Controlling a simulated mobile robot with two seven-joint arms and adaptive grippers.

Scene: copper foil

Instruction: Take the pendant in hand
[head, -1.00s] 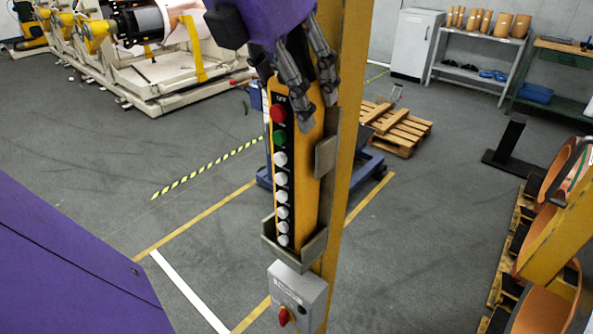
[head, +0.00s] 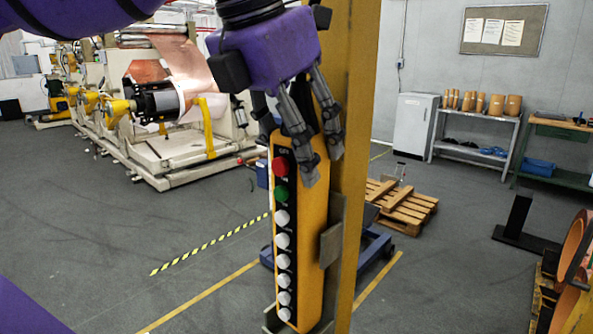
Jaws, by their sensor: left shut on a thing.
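The pendant (head: 312,225) is a tall orange box with a black button strip carrying a red, a green and several white buttons. It stands upright against a yellow post in the head view. My left gripper (head: 322,165) comes down from above and is shut on its upper part, one finger across the front and one on the right side. A grey metal holder (head: 270,318) shows at the pendant's lower end, cut off by the bottom edge. Whether the pendant's base still touches it is hidden. My right gripper is not in view.
The yellow post (head: 358,130) stands right behind the pendant, with a grey side tab (head: 330,245) beside it. A wooden pallet (head: 402,208) lies behind to the right. A copper foil machine (head: 170,110) stands at the back left. The floor at left is open.

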